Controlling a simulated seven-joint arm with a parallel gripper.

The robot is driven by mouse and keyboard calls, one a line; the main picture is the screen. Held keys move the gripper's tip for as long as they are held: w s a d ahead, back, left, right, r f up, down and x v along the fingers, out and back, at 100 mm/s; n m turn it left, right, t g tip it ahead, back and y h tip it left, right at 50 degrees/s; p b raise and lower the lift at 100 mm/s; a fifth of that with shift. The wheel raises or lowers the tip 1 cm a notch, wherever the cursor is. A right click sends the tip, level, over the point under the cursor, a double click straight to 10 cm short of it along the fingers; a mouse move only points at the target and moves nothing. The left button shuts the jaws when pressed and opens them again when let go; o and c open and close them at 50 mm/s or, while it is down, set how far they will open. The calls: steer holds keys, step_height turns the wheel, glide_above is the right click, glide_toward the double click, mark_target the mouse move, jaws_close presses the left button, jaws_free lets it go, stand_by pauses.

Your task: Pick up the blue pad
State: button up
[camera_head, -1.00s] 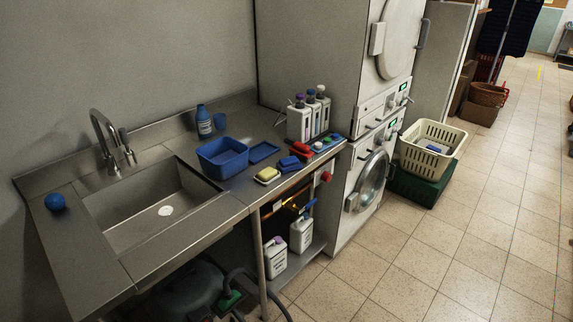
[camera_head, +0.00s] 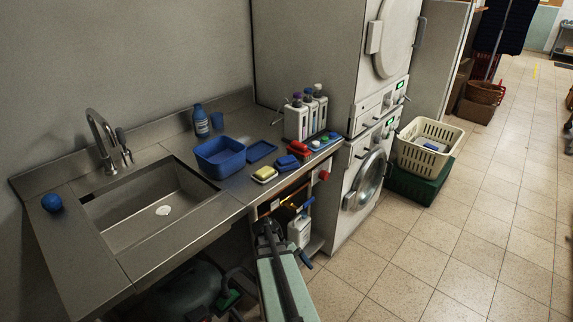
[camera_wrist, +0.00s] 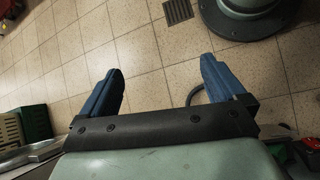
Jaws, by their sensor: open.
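A blue pad (camera_head: 288,161) lies on the steel counter (camera_head: 232,184), right of a yellow sponge (camera_head: 264,174) and in front of a red item (camera_head: 299,148). It looks like a small, thick block. My gripper has blue fingers, which show in the wrist view (camera_wrist: 162,70) spread apart with only floor tiles between them. In the head view my pale green arm reaches up from the bottom, in front of and below the counter's front edge. The gripper is apart from the pad. The pad does not show in the wrist view.
A blue tub (camera_head: 220,158), a flat blue tray (camera_head: 262,151) and white bottles (camera_head: 297,121) crowd around the pad. A sink (camera_head: 150,205) is at left. White jugs (camera_head: 299,231) stand below the counter. Washing machines (camera_head: 367,180) and crates (camera_head: 424,147) stand at right.

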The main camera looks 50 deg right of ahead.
steer(key=w+d+r+m, duration=0.1)
steer(key=d+r, duration=0.6)
steer(key=m+t, duration=0.1)
steer(key=t, duration=1.1)
glide_toward(287, 158)
steer(key=shift+x, duration=5.2)
steer(key=shift+s+a, duration=0.1)
steer(key=shift+a, duration=0.05)
steer(key=c, duration=0.8)
steer(key=shift+r, duration=0.1)
step_height(287, 158, up, 10)
steer(key=shift+f, duration=0.1)
